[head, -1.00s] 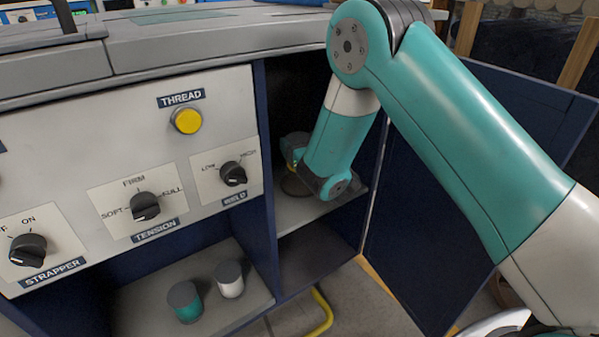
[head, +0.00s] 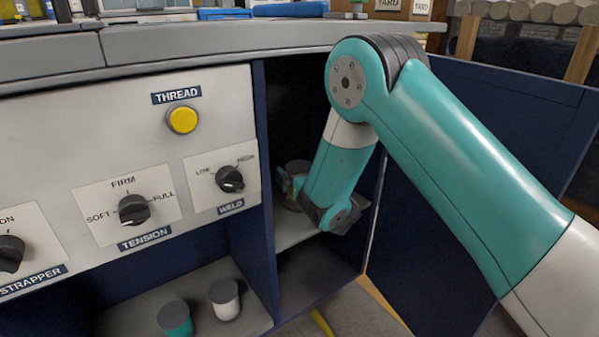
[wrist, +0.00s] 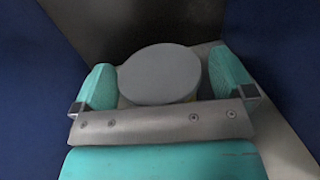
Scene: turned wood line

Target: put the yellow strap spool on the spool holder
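The yellow strap spool shows mainly as its round grey end face in the wrist view (wrist: 160,74), with a thin trace of yellow under its edge. In the head view (head: 297,167) it stands upright in the dark open compartment, partly behind my arm. The contact lower down is hidden.
Blue compartment walls (wrist: 270,60) stand close on both sides of my gripper. An open blue door (head: 440,200) is at right. A teal spool (head: 175,320) and a white spool (head: 224,300) stand on the lower left shelf. The knob panel (head: 80,120) is left.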

